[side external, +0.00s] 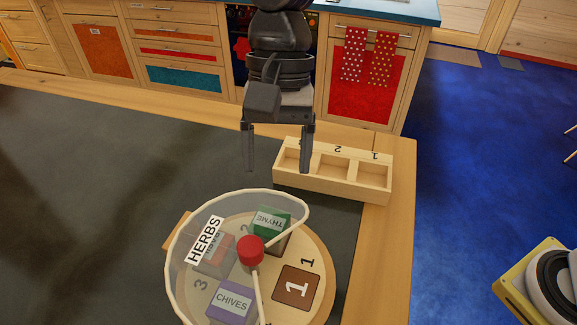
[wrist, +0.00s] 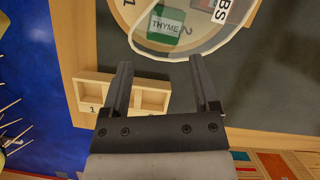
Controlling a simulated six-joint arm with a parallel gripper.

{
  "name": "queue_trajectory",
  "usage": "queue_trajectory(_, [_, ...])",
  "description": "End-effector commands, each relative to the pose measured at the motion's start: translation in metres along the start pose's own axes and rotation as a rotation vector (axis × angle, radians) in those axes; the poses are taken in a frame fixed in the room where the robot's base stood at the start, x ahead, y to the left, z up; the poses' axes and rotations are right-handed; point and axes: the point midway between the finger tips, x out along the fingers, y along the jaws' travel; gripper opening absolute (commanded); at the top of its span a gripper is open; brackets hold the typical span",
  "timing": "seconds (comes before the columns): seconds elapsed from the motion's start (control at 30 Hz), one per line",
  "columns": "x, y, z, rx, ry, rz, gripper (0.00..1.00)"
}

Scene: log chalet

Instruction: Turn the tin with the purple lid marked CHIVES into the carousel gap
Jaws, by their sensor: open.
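The tin with the purple lid marked CHIVES (side external: 231,302) sits on the round wooden carousel (side external: 322,265) at the front, under the clear cover (side external: 182,235). It lies just left of the cover's gap edge. The gap opens to the right and shows a brown square marked 1 (side external: 297,287) with no tin on it. A red knob (side external: 250,250) stands at the centre. My gripper (side external: 278,168) is open and empty, behind the carousel and apart from it. In the wrist view my gripper (wrist: 160,66) also shows empty, and CHIVES is out of view.
A green-lidded THYME tin (side external: 271,222) and a dull reddish-lidded tin (side external: 214,256) are under the cover, which bears a HERBS label (side external: 205,240). A wooden rack (side external: 330,187) numbered 1 to 3 stands behind; its visible compartments look empty. The dark tabletop at left is clear.

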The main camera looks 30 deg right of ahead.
Motion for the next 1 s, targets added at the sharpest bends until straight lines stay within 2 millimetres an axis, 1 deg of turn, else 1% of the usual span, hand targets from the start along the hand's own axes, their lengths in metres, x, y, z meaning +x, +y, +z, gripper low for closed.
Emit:
queue_trajectory(0.03, [0.001, -0.01, 0.015, 0.018, -0.011, 0.004, 0.78])
queue_trajectory(0.1, [0.001, -0.018, 0.03, 0.048, -0.024, 0.008, 0.78])
queue_trajectory(0.2, [0.001, -0.026, 0.045, 0.077, -0.036, 0.013, 0.78])
queue_trajectory(0.3, [0.001, -0.029, 0.051, 0.094, -0.043, 0.016, 0.78])
queue_trajectory(0.53, [0.002, -0.029, 0.052, 0.099, -0.044, 0.017, 0.78])
queue_trajectory(0.67, [0.008, -0.029, 0.052, 0.098, -0.044, 0.018, 0.78])
queue_trajectory(0.87, [0.026, -0.029, 0.053, 0.097, -0.043, 0.018, 0.78])
queue_trajectory(1.0, [0.043, -0.028, 0.054, 0.097, -0.043, 0.018, 0.78])
